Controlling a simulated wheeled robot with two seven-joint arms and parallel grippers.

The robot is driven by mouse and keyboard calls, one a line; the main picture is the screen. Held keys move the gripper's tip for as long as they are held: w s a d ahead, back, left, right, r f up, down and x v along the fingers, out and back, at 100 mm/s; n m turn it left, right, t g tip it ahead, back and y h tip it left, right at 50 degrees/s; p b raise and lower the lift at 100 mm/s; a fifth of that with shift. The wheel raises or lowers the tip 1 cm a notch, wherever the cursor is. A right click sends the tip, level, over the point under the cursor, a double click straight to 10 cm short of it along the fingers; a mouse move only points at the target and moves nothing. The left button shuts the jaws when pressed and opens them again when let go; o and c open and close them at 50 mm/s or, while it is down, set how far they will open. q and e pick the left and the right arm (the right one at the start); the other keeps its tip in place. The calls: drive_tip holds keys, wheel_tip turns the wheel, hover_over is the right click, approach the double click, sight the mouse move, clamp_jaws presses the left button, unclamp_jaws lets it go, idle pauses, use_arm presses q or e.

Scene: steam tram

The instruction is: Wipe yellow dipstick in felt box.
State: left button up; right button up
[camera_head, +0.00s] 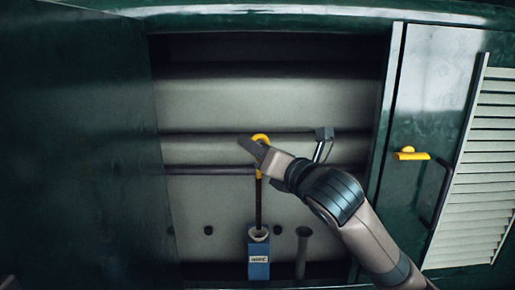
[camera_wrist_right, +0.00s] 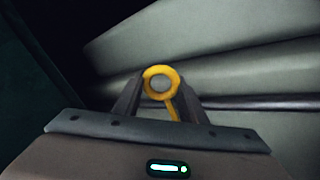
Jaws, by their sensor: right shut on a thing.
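The yellow dipstick (camera_head: 261,139) has a ring handle at the top and a dark rod running straight down. Its yellow ring also shows in the right wrist view (camera_wrist_right: 161,81), between the fingers. My right gripper (camera_head: 255,151) is shut on the dipstick just below the ring. The blue felt box (camera_head: 258,262) with a white label and a pale round collar on top stands at the bottom of the opening. The rod is upright and its lower end reaches into the collar, so the tip is hidden. My left gripper is not in view.
A grey tube (camera_head: 303,250) stands right of the box. A grey lever (camera_head: 323,140) sits behind my right arm. A dark horizontal bar (camera_head: 205,170) crosses the recess. A dark green door (camera_head: 75,150) is at left, and a yellow handle (camera_head: 411,155) is on the right panel.

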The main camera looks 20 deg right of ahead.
sight(259, 216)
use_arm(q)
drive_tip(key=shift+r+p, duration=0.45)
drive_tip(key=shift+p, duration=0.1)
use_arm(e)
drive_tip(key=shift+f, duration=0.25)
idle(0.9)
